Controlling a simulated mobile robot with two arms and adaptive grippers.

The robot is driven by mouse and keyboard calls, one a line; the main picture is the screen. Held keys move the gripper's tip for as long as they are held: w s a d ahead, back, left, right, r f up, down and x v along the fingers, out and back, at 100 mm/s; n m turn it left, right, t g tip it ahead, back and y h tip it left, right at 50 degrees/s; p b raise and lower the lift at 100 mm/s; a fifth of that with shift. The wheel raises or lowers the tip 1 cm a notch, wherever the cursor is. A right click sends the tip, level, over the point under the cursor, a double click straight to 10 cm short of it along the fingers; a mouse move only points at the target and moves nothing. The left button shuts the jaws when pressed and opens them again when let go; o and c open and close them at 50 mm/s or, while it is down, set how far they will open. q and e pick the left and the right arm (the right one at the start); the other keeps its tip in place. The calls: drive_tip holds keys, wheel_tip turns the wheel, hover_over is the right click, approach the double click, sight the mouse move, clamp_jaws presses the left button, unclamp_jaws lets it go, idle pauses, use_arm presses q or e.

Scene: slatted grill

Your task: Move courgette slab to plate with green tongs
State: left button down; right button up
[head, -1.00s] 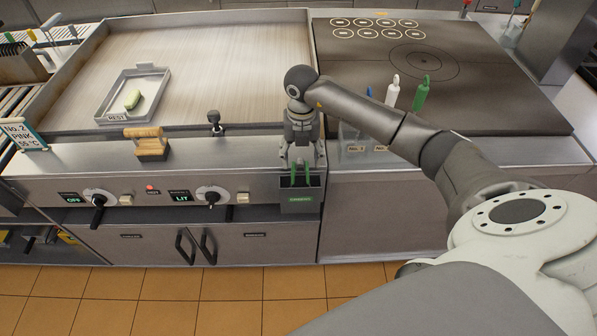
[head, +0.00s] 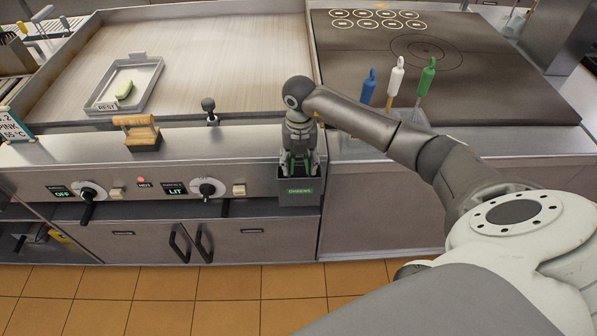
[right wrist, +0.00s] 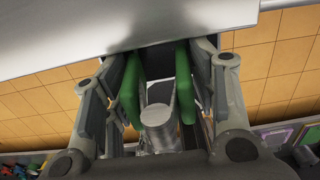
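The courgette slab (head: 124,90), pale green, lies in a shallow grey tray (head: 153,84) labelled REST on the griddle. The green tongs (head: 286,161) stand in a dark holder (head: 299,197) with a green label on the counter's front. My right gripper (head: 299,166) points down over the holder, its fingers around the tongs' upper part. In the right wrist view the tongs' two green arms (right wrist: 130,90) stand between my spread fingers (right wrist: 158,95); whether the pads touch them is hard to tell. My left gripper is not in view. I see no clear plate.
A wooden-handled block (head: 139,131) sits on the front ledge left of my right arm. Blue, white (head: 396,78) and green-handled (head: 427,77) tools stand behind my right arm, beside the dark hotplate (head: 480,70). Knobs (head: 207,190) stick out of the front panel.

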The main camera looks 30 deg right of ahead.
drive_tip(key=shift+c, duration=0.9)
drive_tip(key=shift+r, duration=0.1)
drive_tip(key=shift+r+p, duration=0.75)
drive_tip(key=shift+r, duration=0.15)
drive_tip(key=c, duration=0.4)
drive_tip(key=shift+r+p, duration=1.05)
drive_tip(key=shift+r, duration=0.5)
